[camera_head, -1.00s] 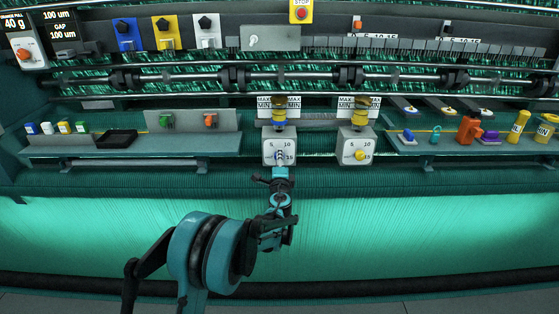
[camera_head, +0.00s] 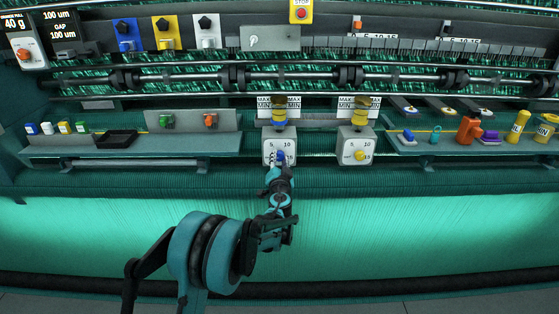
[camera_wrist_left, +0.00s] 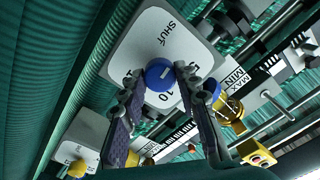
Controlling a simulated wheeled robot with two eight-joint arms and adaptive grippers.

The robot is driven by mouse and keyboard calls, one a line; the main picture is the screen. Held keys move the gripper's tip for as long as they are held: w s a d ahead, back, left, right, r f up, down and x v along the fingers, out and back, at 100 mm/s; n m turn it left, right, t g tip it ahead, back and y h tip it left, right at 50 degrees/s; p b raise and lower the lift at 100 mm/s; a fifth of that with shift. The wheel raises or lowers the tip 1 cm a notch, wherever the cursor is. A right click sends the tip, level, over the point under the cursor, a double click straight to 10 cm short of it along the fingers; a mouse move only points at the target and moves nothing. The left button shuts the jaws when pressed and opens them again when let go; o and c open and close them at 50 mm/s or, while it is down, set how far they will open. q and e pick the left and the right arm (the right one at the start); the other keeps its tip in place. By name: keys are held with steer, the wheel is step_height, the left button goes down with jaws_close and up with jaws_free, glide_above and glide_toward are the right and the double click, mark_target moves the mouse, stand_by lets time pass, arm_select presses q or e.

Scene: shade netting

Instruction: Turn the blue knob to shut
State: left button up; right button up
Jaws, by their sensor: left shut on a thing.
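The mark is not lined up with the word SHUT. My left gripper (camera_head: 279,162) reaches up to the knob from below. In the wrist view its two dark fingers (camera_wrist_left: 163,80) are shut on the knob, one at each side. My right gripper is not in view.
A matching dial box (camera_head: 346,147) with a yellow knob (camera_head: 360,156) stands to the right. A black tray (camera_head: 117,138) lies on the left shelf. Several bottles and an orange item (camera_head: 468,131) stand on the right shelf. Green netting (camera_head: 400,230) spreads in front.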

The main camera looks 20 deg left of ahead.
arm_select(q)
steer(key=n, duration=0.4)
steer(key=shift+n, duration=0.4)
stand_by(0.4)
steer(key=o, duration=1.2)
steer(key=shift+c, duration=0.2)
steer(key=v, duration=1.2)
steer(key=shift+s, duration=0.1)
